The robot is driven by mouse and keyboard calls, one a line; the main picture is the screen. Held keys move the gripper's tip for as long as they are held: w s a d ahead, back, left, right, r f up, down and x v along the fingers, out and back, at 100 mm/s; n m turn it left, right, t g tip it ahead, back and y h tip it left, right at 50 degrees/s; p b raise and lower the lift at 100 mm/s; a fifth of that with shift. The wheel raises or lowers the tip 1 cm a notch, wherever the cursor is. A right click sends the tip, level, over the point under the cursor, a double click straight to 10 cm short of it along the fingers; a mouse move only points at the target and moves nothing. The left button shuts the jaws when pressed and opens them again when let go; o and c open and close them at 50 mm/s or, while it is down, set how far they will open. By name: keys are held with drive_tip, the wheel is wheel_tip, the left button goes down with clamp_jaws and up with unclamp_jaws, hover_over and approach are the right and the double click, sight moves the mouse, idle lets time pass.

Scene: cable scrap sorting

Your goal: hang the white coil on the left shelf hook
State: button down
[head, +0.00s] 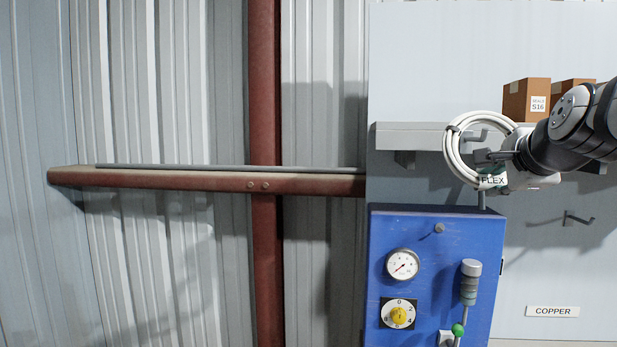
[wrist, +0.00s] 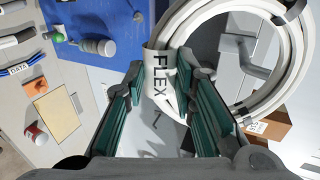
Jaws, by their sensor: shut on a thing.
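The white coil (head: 451,157) is a ring of thick white cable with dark ties and a FLEX tag. My gripper (head: 497,158) is shut on it at the tag, at the ring's lower right. In the wrist view the coil (wrist: 303,62) rises beyond the fingers, and the tag sits between the green finger pads of my gripper (wrist: 165,90). The coil is held up in front of the grey shelf (head: 405,136). A grey shelf hook (head: 478,136) shows through the ring's opening; I cannot tell whether it passes through the ring or stands behind it.
Cardboard boxes (head: 526,98) stand on the shelf at right, partly behind my arm. A blue cabinet (head: 430,245) with gauge, dial and lever is below the coil. Another hook (head: 578,219) is on the wall above a COPPER label (head: 552,311). A red beam (head: 210,181) crosses the left wall.

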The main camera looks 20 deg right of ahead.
drive_tip(key=shift+w+d+b, duration=0.45)
drive_tip(key=shift+w+d, duration=0.05)
drive_tip(key=shift+w, duration=0.35)
drive_tip(key=shift+w+d+b, duration=0.45)
drive_tip(key=shift+w, duration=0.35)
drive_tip(key=shift+w+d+f+b, duration=0.3)
drive_tip(key=shift+w+f+b, duration=0.15)
drive_tip(key=shift+f+b, duration=0.75)
drive_tip(key=shift+b, duration=0.1)
drive_tip(key=shift+f, duration=0.3)
drive_tip(key=c, duration=1.2)
unclamp_jaws()
drive_tip(key=shift+c, duration=0.2)
drive_tip(key=shift+r, duration=0.15)
